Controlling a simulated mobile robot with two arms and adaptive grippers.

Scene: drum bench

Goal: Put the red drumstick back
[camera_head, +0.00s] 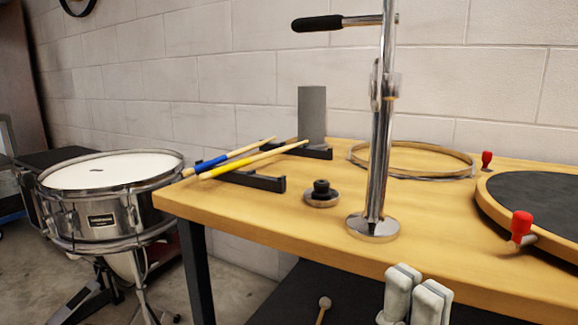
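I see no drumstick with a red band in the head view. A drumstick with a blue band (211,164) and one with a yellow band (216,171) lie side by side across two black rack brackets (255,180) at the left end of the bench. My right gripper (415,294) is at the bottom, in front of the bench's front edge. Its two pale fingers are close together, with nothing visible between them. My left gripper is not in view.
The wooden bench (270,215) holds a chrome stand (374,227), a black-topped disc (321,196), a hoop (415,174), and a dark pad (540,205) with red knobs. A snare drum (110,171) stands left. A round-headed mallet (324,304) shows below the bench.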

